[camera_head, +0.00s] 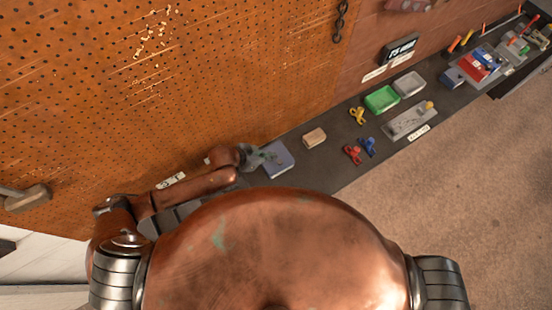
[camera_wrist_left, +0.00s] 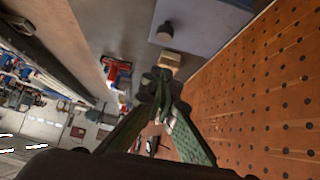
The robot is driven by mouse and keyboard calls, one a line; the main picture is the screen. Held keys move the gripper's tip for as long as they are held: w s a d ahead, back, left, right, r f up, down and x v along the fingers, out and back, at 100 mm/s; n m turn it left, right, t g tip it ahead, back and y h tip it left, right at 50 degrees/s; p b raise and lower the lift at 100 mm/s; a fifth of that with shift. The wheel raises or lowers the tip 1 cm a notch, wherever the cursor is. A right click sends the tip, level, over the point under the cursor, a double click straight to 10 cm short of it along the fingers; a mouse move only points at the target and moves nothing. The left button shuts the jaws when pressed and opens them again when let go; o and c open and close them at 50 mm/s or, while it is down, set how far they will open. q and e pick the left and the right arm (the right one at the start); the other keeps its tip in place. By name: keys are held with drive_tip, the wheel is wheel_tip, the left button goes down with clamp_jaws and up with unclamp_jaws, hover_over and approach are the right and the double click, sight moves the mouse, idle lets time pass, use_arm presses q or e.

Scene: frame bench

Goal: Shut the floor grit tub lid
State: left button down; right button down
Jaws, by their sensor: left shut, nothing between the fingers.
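A blue-grey box (camera_head: 279,159), which may be the grit tub, sits on the dark bench top beside the orange pegboard. Its flat face also fills the top of the left wrist view (camera_wrist_left: 215,22), with a dark round knob (camera_wrist_left: 165,33) at its edge. I cannot tell whether its lid is open or shut. My left gripper (camera_head: 258,157) is at the box's left side in the head view, its fingers shut and empty. In the left wrist view the fingertips (camera_wrist_left: 163,88) are together; whether they touch the box is unclear. My right gripper is not in view.
A tan block (camera_head: 314,137) lies right of the box. Beyond it are yellow (camera_head: 357,115), red (camera_head: 352,154) and blue (camera_head: 367,147) parts, a green bin (camera_head: 381,99) and a grey bin (camera_head: 409,84). The pegboard (camera_head: 200,90) rises behind the bench; open floor (camera_head: 470,170) lies to the right.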

sight(276, 167)
use_arm(q)
drive_tip(key=x, duration=0.3)
drive_tip(key=shift+d+f, duration=0.15)
drive_tip(key=shift+d, duration=0.05)
drive_tip(key=shift+s+a+f+p, duration=0.1)
drive_tip(key=shift+f+p, duration=0.1)
drive_tip(key=shift+f, duration=0.4)
drive_tip(key=shift+s+a+f+p, duration=0.1)
drive_tip(key=shift+f+p, duration=0.1)
drive_tip(key=shift+f, duration=1.05)
